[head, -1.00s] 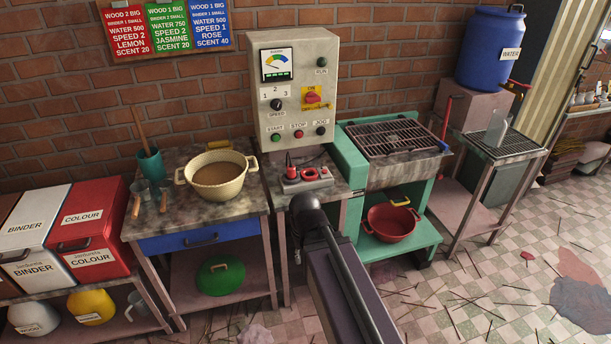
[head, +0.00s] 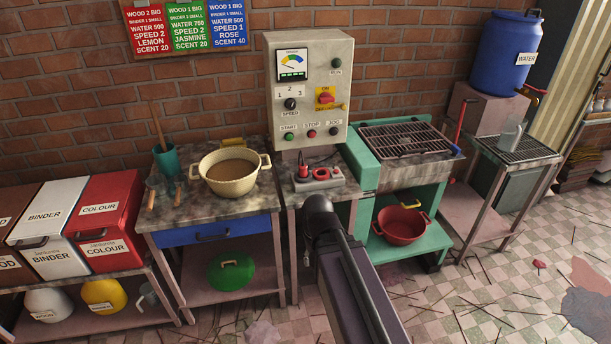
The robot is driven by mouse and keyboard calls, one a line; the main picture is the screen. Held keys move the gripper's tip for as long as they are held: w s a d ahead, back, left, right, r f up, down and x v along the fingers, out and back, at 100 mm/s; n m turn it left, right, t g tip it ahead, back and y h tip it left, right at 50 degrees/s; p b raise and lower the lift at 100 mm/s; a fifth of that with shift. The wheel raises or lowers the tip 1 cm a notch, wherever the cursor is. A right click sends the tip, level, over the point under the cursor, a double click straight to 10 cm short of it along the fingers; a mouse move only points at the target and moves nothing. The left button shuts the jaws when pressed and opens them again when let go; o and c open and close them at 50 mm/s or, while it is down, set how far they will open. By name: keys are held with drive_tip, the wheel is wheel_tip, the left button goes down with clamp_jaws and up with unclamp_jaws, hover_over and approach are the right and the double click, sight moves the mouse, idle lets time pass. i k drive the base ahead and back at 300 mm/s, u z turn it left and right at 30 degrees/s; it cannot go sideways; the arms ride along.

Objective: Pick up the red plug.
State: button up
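A small red plug (head: 303,170) with a thin cable stands upright at the left end of a grey socket block (head: 318,184). The block sits on the small stone-topped table (head: 343,189) below the control panel. A red ring-like part (head: 326,171) lies on the block just right of the plug. My dark arm reaches up from the bottom of the head view and ends in a rounded joint in front of this table. My gripper cannot be made out; no fingers show, and nothing visible touches the plug.
The grey control panel (head: 308,85) rises behind the block. A cream pot (head: 230,185) stands on the table to the left. A green-framed unit with a grill (head: 404,138) stands right, a red pot (head: 401,237) on its shelf. Thin sticks litter the floor.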

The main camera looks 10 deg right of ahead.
sight(303, 173)
drive_tip(key=k, duration=1.25)
drive_tip(key=u, duration=0.55)
drive_tip(key=i, duration=2.1)
drive_tip(key=z, duration=0.6)
